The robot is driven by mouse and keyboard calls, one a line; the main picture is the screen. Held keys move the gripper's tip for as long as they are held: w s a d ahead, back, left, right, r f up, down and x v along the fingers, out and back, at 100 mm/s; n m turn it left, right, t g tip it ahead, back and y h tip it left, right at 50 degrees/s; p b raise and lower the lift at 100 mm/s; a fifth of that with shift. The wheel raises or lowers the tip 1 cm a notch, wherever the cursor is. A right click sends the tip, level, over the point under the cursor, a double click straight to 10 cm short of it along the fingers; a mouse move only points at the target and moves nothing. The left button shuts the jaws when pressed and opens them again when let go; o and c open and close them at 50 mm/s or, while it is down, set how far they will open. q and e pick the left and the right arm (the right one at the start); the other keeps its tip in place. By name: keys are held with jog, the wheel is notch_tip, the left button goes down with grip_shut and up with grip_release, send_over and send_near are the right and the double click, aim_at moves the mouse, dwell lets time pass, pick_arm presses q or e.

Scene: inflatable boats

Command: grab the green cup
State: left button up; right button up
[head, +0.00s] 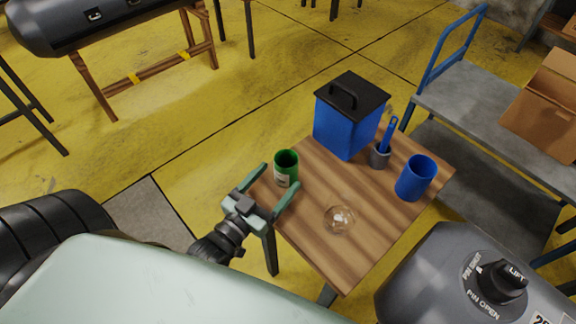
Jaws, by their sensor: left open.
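The green cup (286,169) stands upright at the left corner of a small wooden table (325,185). It has a pale label on its side. My left gripper (281,176) is open, with its two fingers pointing toward the cup. One finger reaches along the cup's left side and the other lies to its lower right. I cannot tell whether either finger touches the cup. My right gripper is not in view.
A blue box with a black lid (346,122), a small grey holder (380,156) with a blue tool, a blue cup (416,178) and a clear glass object (339,219) stand on the table. A grey cart (470,100) with a cardboard box (546,112) is at right.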

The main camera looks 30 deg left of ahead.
aim_at(292, 162)
pick_arm(q)
jog(key=w, duration=0.4)
jog(key=shift+d+r+p, duration=0.1)
jog(key=shift+d+p, duration=0.25)
jog(key=shift+w, duration=0.45)
jog(key=c, duration=1.5)
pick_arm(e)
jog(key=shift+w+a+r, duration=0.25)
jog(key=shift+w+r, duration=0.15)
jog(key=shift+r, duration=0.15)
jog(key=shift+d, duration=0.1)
pick_arm(q)
jog(key=shift+r, duration=0.1)
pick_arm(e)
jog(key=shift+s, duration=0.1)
